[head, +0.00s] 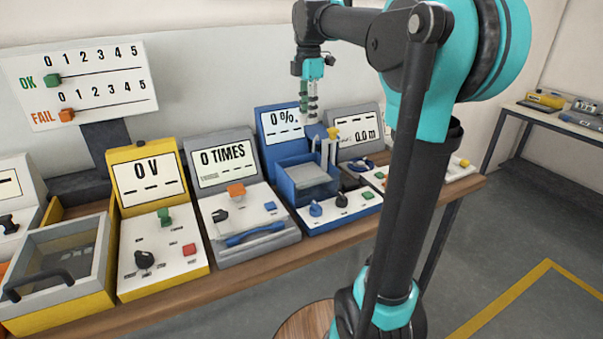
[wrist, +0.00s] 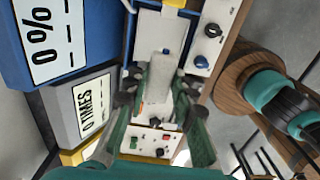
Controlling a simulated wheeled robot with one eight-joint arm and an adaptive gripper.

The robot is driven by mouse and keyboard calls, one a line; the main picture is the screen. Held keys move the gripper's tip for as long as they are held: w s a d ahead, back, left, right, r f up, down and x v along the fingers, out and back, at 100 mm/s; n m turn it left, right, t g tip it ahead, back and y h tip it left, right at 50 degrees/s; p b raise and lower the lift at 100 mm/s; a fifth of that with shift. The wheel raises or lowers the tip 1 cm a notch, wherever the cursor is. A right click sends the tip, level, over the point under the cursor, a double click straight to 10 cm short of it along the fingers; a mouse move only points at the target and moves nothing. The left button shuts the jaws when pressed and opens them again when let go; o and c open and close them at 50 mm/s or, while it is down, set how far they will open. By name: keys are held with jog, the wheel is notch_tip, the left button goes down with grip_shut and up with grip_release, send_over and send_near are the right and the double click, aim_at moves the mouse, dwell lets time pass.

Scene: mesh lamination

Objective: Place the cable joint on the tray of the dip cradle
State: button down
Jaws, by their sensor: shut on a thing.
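My gripper (head: 313,108) hangs fingers down over the back of the blue station with the "0 %" display. In the wrist view its two fingers (wrist: 160,88) are closed on a pale grey elongated piece, the cable joint (wrist: 160,68). In the head view the joint is too small to tell apart from the fingers. The blue station, apparently the dip cradle (head: 293,190), has a blue-walled basin with a light grey slab-like surface (head: 308,174), which looks like its tray. The joint is held above this station; I cannot tell the exact gap.
Upright pale posts with a yellow knob (head: 333,132) stand at the basin's right, close to my gripper. A grey "0 TIMES" station (head: 240,200) stands to the left, then a yellow "0 V" station (head: 158,235). Another display station (head: 357,135) is at the right.

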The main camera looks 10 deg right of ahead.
aim_at(307, 175)
notch_tip(307, 175, down, 18)
jog(key=shift+r, duration=0.2)
jog(key=shift+f, duration=0.15)
jog(key=c, duration=1.3)
grip_release()
jog(key=shift+o, duration=0.2)
notch_tip(307, 175, up, 12)
jog(key=shift+r, duration=0.2)
